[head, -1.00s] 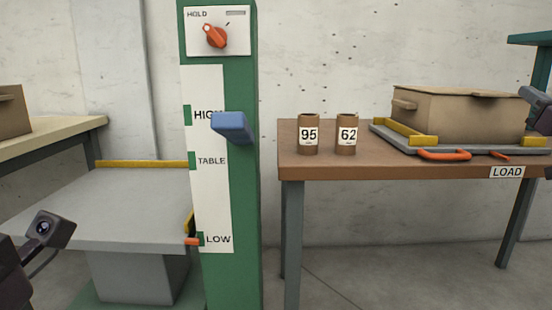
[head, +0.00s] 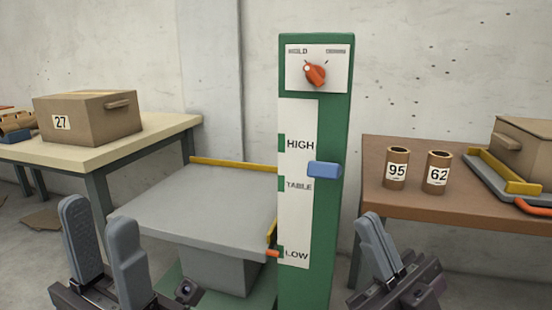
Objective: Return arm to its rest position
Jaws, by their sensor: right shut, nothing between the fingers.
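My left gripper (head: 101,222) is at the lower left, its two grey fingers pointing up and apart with nothing between them. It is in front of the grey lift platform's left side. My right gripper (head: 372,222) is at the lower right with its fingers together and empty. It is in front of the brown table's left end, to the right of the green column (head: 338,215), and looks apart from both. The column carries an orange knob (head: 315,74), a blue block (head: 325,170) beside the scale between HIGH and TABLE, and an orange pointer (head: 272,253) at LOW.
The lift platform (head: 190,215) is empty, with yellow edge strips. A box marked 27 (head: 100,120) stands on the pale table (head: 130,148) at left. Cores 95 (head: 396,170) and 62 (head: 437,174) stand upright on the brown table (head: 440,206). Another box (head: 522,148) sits on a grey tray (head: 484,180).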

